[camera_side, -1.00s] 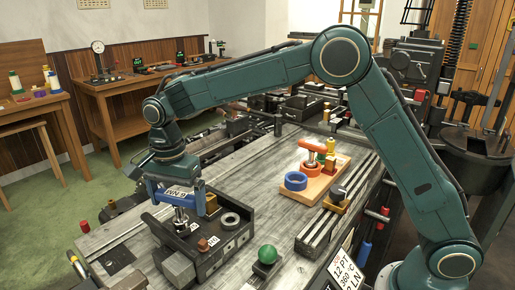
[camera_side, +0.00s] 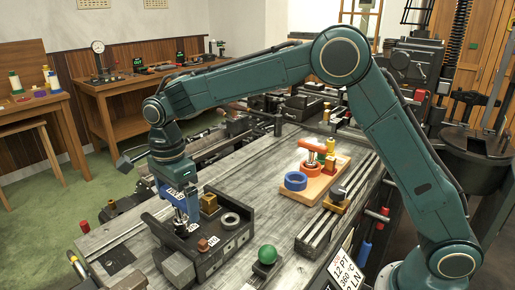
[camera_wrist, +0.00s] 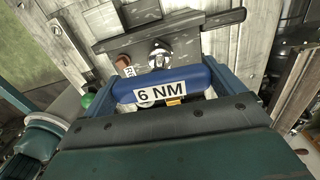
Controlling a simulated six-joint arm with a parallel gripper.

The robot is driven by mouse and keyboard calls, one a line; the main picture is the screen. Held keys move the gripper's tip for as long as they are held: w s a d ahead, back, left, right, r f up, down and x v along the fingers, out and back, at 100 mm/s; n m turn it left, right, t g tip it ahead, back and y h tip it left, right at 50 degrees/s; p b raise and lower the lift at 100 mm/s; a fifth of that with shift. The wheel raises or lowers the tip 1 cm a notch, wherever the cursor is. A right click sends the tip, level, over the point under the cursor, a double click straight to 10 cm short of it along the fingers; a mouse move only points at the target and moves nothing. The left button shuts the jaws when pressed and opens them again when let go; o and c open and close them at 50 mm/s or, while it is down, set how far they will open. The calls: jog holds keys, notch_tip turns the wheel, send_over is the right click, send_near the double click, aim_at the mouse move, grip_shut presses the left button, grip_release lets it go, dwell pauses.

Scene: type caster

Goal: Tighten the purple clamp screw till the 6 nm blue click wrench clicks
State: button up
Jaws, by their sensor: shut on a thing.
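My gripper (camera_side: 178,182) points down over the dark metal fixture (camera_side: 232,247) and is shut on the blue click wrench (camera_side: 185,195). In the wrist view the wrench's blue handle (camera_wrist: 197,78) lies across the jaws, with a white "6 NM" label facing the camera. In the side view the wrench's silver lower end reaches down to the front left part of the fixture. The purple clamp screw is not distinguishable; the wrench and gripper cover the spot below them, so I cannot tell how the wrench end sits on it.
A green ball knob (camera_side: 267,254) stands close in front. A wooden board (camera_side: 322,188) holds an empty blue ring (camera_side: 296,181) and an orange-handled wrench (camera_side: 312,146).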

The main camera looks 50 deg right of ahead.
jog(key=shift+n, duration=0.6)
jog(key=shift+r, duration=0.7)
jog(key=shift+r, duration=0.7)
jog(key=shift+r, duration=0.2)
jog(key=shift+r, duration=1.95)
jog(key=o, duration=0.3)
